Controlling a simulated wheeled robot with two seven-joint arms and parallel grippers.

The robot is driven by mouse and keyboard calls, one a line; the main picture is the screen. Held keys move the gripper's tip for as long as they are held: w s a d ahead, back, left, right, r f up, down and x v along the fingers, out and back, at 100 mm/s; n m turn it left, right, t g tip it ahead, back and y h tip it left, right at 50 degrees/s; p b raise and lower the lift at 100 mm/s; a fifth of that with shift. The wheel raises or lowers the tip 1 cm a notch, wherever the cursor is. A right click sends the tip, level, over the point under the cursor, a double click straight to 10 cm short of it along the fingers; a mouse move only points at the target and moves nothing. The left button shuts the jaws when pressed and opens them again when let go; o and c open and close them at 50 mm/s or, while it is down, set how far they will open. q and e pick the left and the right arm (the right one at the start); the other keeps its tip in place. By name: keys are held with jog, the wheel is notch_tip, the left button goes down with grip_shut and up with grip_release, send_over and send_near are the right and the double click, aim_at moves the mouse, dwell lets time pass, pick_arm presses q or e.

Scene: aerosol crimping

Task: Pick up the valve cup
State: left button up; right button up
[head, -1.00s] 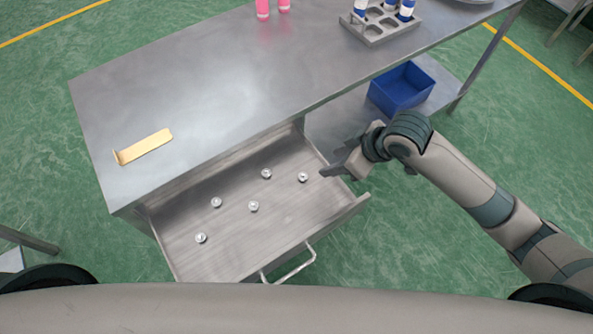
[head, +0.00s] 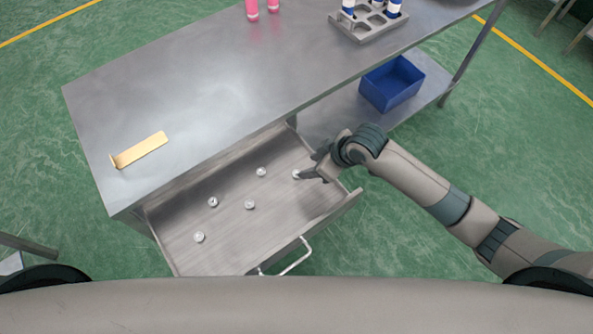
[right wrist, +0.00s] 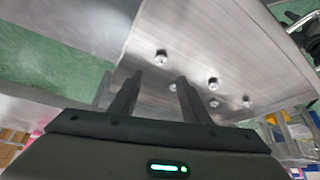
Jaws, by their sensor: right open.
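Several small silvery valve cups lie spread on the floor of the open drawer (head: 225,255). The rightmost valve cup (head: 297,174) is at the fingertips of my right gripper (head: 308,172), which reaches in over the drawer's right side. In the right wrist view, the two fingers of the gripper (right wrist: 158,78) are apart with nothing held, and one valve cup (right wrist: 161,57) shows just beyond the tips, between them. Other cups, such as the one in the middle of the drawer (head: 250,204), lie farther left. My left gripper is not in view.
The steel table (head: 200,95) carries a gold bracket (head: 139,150), pink cans (head: 252,9) and a grey rack (head: 369,27) with blue-and-white items. A blue bin (head: 392,84) stands on the lower shelf. The drawer's walls and front handle (head: 287,258) border the cups.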

jog(key=shift+p+x, duration=0.35)
jog(key=shift+x, duration=1.45)
jog(key=shift+f, duration=0.15)
jog(key=shift+p+x, duration=1.1)
jog(key=shift+x, duration=1.4)
jog(key=shift+d+f, duration=0.1)
jog(key=shift+d, duration=0.05)
jog(key=shift+s, duration=0.1)
grip_shut()
